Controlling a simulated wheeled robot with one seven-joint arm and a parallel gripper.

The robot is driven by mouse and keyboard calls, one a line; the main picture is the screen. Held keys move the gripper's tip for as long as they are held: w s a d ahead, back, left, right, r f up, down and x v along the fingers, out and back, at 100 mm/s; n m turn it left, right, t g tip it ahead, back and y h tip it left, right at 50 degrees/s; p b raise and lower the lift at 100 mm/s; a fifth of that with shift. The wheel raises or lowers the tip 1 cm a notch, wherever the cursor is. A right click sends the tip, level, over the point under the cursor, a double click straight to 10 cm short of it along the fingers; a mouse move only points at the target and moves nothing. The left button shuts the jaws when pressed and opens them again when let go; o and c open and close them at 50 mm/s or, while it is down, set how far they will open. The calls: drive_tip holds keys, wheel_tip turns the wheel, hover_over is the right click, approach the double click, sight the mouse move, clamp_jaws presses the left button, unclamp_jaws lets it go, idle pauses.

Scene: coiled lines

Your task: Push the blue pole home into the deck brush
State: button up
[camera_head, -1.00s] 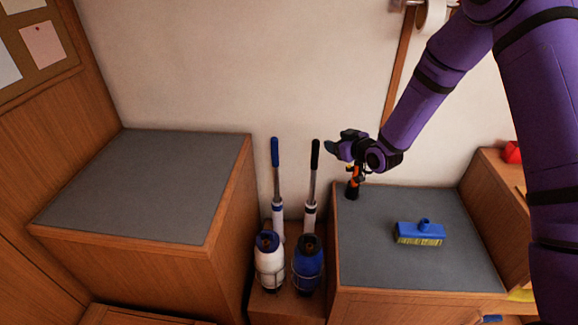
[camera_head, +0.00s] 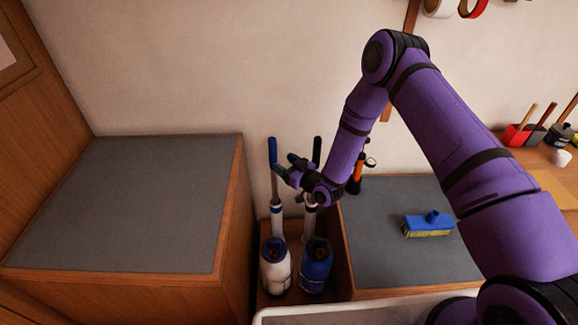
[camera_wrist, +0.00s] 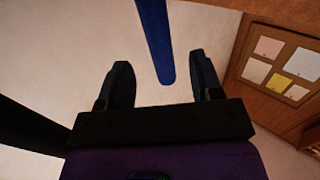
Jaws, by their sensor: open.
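The blue pole (camera_head: 273,151) stands upright in the narrow gap between two counters, with a blue top over a grey shaft. The deck brush (camera_head: 428,224) is blue with yellow bristles. It lies bristles down on the right counter, its round socket (camera_head: 432,215) facing up. My gripper (camera_head: 284,165) is beside the pole's upper part, just to its right in the head view. In the wrist view the blue pole (camera_wrist: 155,35) shows between my two spread fingers, its rounded end near their tips. I see no grip on it.
A black-topped pole (camera_head: 317,150) stands close behind my gripper. A white bottle (camera_head: 275,268) and a blue bottle (camera_head: 315,268) stand below. An orange and black tool (camera_head: 356,174) stands at the right counter's back. The left grey counter (camera_head: 120,210) is bare.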

drive_tip(key=x, duration=0.8)
drive_tip(key=c, duration=1.1)
drive_tip(key=shift+o, duration=0.2)
wheel_tip(320, 180, up, 32)
idle(0.9)
drive_tip(key=shift+d, duration=0.1)
